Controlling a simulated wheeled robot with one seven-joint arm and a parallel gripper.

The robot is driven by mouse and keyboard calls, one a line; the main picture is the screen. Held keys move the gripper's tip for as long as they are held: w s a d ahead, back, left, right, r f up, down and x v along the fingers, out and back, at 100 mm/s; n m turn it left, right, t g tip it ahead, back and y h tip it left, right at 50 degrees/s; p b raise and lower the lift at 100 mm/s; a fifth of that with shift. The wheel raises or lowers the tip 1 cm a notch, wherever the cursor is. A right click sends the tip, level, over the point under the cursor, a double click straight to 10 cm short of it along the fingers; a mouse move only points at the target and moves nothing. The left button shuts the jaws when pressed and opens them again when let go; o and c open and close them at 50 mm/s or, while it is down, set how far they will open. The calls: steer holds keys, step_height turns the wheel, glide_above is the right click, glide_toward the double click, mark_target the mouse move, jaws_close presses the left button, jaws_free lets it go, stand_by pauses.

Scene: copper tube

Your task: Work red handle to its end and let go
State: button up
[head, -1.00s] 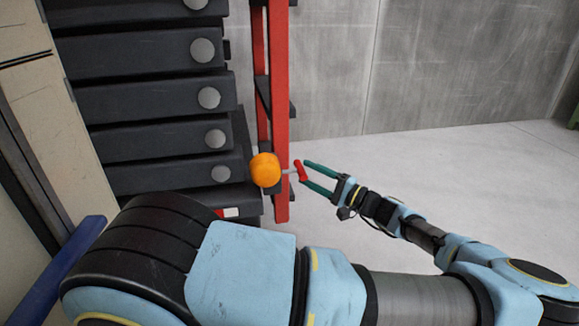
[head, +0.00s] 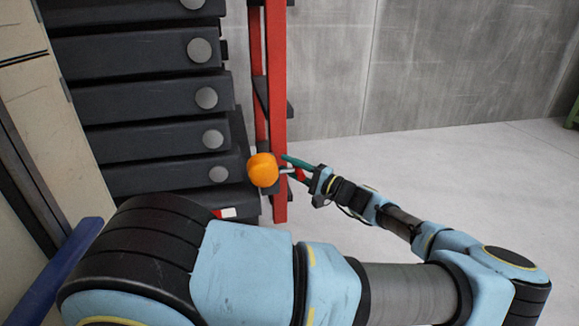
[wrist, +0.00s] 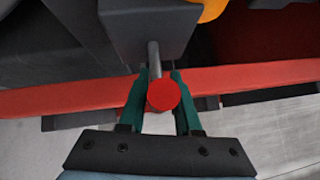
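The red handle (head: 300,174) sits on a thin grey rod beside the orange ball (head: 263,170), in front of the red upright. In the wrist view the red handle (wrist: 162,94) shows as a round end, with the grey rod running up behind it to a dark block (wrist: 150,32). My gripper (head: 293,168) reaches in from the right, its teal fingers around the handle. In the wrist view my gripper (wrist: 160,85) has one finger on each side, close against the handle, and looks shut on it. The finger contact is partly hidden in the head view.
The red upright (head: 278,90) stands right behind the handle. Black stacked units with round grey knobs (head: 201,50) stand to the left.

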jaws_close()
stand_by(1.0)
